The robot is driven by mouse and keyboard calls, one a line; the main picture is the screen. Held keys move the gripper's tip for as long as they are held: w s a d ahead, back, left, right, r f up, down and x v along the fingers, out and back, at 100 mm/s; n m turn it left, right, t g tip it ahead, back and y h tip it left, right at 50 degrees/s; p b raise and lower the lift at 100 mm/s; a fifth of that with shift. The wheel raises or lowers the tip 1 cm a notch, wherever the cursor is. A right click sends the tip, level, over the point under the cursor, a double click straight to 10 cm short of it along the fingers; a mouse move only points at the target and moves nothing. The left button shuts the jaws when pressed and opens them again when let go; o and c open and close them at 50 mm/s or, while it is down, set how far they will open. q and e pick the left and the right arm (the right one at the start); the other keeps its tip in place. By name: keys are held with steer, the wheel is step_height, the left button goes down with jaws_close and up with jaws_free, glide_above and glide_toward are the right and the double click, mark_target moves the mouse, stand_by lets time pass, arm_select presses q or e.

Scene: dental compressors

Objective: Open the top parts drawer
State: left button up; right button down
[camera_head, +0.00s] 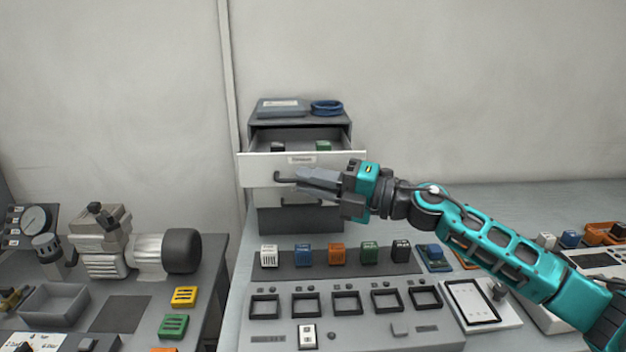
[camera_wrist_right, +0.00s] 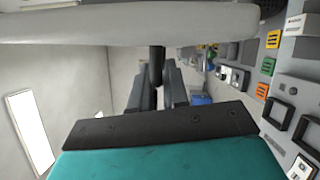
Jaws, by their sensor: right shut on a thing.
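The top parts drawer (camera_head: 258,170) of the grey cabinet is pulled out, with its white front toward me and its inside showing. A black part (camera_head: 277,147) and a green part (camera_head: 323,146) sit inside it. My right gripper (camera_head: 300,182) is shut on the dark drawer handle (camera_head: 281,177), at the drawer's front. In the right wrist view the pale drawer front (camera_wrist_right: 130,25) spans the top, and the handle (camera_wrist_right: 156,65) stands between the fingers (camera_wrist_right: 157,92). The gripper hides part of the handle. My left gripper is not in view.
A lower drawer (camera_head: 300,197) sits under the open one. A manual (camera_head: 281,107) and a coiled blue hose (camera_head: 326,107) lie on the cabinet top. Several coloured blocks (camera_head: 336,254) stand in a row before the cabinet. A compressor (camera_head: 135,251) stands at left.

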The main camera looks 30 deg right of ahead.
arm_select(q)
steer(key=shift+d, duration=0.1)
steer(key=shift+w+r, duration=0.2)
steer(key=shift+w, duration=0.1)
arm_select(e)
steer(key=c, duration=1.2)
jaws_free()
steer(key=shift+d, duration=0.1)
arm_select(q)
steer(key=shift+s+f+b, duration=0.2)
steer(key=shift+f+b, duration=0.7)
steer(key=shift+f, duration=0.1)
arm_select(e)
steer(key=v, duration=1.2)
steer(key=shift+s+d, duration=0.25)
steer(key=shift+s, duration=0.05)
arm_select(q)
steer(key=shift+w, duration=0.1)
